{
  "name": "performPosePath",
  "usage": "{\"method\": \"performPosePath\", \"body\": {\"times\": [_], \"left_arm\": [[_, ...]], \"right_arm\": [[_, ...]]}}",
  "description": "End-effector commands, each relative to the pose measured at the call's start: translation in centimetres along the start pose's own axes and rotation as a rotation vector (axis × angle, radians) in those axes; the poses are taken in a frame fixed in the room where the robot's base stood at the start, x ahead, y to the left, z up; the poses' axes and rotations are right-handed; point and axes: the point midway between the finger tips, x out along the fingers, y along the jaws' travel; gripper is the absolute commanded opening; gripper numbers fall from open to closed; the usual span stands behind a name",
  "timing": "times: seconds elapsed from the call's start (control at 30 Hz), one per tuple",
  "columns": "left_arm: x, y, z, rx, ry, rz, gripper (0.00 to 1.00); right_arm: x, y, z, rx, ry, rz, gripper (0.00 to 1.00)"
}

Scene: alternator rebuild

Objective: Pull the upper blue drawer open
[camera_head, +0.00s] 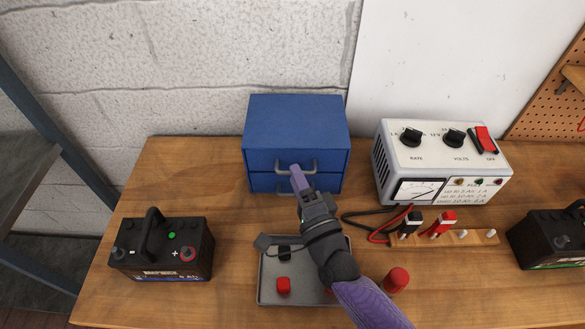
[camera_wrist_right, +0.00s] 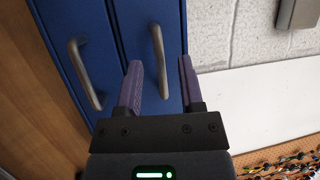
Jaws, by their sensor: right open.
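The blue two-drawer cabinet (camera_head: 297,122) stands at the back of the bench. The upper blue drawer (camera_head: 262,160) looks shut, flush with the cabinet, with a grey bar handle (camera_head: 312,163). My right gripper (camera_head: 299,178) is at its front, open and partly covering the handles. In the right wrist view the cabinet appears turned on its side, and the upper handle (camera_wrist_right: 160,60) lies between the two purple fingers (camera_wrist_right: 158,75), with a gap on either side. The lower drawer's handle (camera_wrist_right: 85,75) is outside the fingers, to the left. My left gripper is not in view.
A white charger (camera_head: 440,160) stands right of the cabinet. A grey tray (camera_head: 268,296) with small parts lies under my right arm. A red cylinder (camera_head: 396,279) is beside the arm. Black batteries stand at left (camera_head: 162,247) and right (camera_head: 550,238). Bench left of the cabinet is clear.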

Motion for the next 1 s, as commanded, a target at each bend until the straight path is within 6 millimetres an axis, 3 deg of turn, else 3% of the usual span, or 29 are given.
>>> {"method": "performPosePath", "body": {"times": [0.13,0.43,0.47,0.6,0.7,1.0], "left_arm": [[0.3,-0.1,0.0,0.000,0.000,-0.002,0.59],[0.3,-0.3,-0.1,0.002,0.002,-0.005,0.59],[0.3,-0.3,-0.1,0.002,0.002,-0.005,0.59],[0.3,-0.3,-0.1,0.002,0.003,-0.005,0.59],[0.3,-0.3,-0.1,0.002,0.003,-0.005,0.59],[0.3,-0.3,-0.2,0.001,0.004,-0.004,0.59]], "right_arm": [[1.7,0.1,0.0,-0.001,0.001,-0.001,0.48],[2.1,0.0,0.0,-0.002,0.000,0.002,0.48],[2.1,0.0,0.0,-0.002,0.000,0.001,0.46],[2.1,0.0,0.0,-0.002,0.000,0.001,0.17],[2.1,0.0,0.0,-0.002,0.000,0.001,0.00],[2.0,0.1,0.0,-0.002,0.000,0.002,0.00]]}}
